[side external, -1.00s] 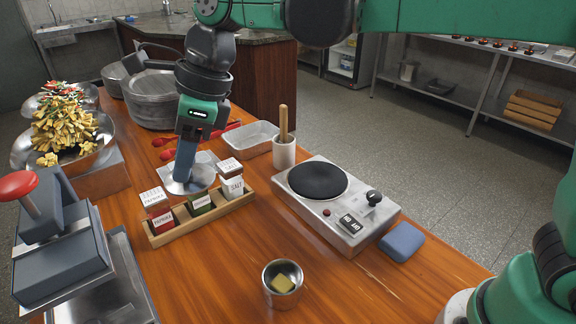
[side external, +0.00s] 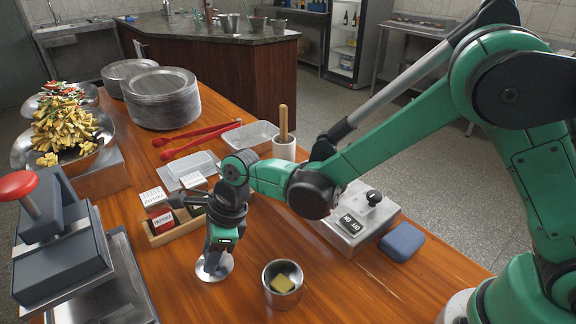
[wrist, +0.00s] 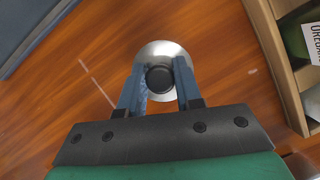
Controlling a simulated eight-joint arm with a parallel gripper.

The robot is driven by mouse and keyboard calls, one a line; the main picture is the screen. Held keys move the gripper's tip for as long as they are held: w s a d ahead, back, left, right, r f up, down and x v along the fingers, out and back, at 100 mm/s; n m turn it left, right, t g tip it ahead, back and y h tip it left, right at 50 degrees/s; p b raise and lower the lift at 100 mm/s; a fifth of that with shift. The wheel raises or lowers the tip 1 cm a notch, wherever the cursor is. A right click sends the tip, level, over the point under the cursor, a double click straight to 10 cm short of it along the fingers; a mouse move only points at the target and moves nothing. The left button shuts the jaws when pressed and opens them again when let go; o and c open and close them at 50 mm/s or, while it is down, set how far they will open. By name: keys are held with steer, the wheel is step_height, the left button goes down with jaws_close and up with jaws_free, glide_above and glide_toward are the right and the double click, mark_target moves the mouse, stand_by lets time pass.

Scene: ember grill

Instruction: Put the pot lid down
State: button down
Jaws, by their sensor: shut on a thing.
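The pot lid (side external: 226,268) is a small silver disc with a black knob. It shows in the side view low over the wooden table, left of the metal pot. My gripper (side external: 214,262) points down and is shut on the lid's knob. In the wrist view the lid (wrist: 160,47) lies between the fingertips of my gripper (wrist: 160,78), which close on the black knob. I cannot tell whether the lid touches the table. The metal pot (side external: 269,292) stands uncovered with a yellow block (side external: 282,283) inside.
The wooden spice rack (side external: 172,234) is just behind my gripper. A press (side external: 60,245) stands at the left. Bare table lies around the pot.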

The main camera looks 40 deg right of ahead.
steer(key=shift+f, duration=0.25)
steer(key=shift+f, duration=0.15)
steer(key=c, duration=0.6)
jaws_free()
steer(key=v, duration=1.2)
steer(key=s+d+r+n+t+h, duration=0.1)
steer(key=s+d+n+t+h, duration=0.1)
steer(key=d+n, duration=0.7)
steer(key=s+d+n+t+h, duration=0.2)
steer(key=s+d+n, duration=0.3)
steer(key=n, duration=0.8)
steer(key=shift+s+d+r+n+t, duration=0.3)
steer(key=shift+d+t, duration=0.4)
steer(key=shift+d, duration=1.2)
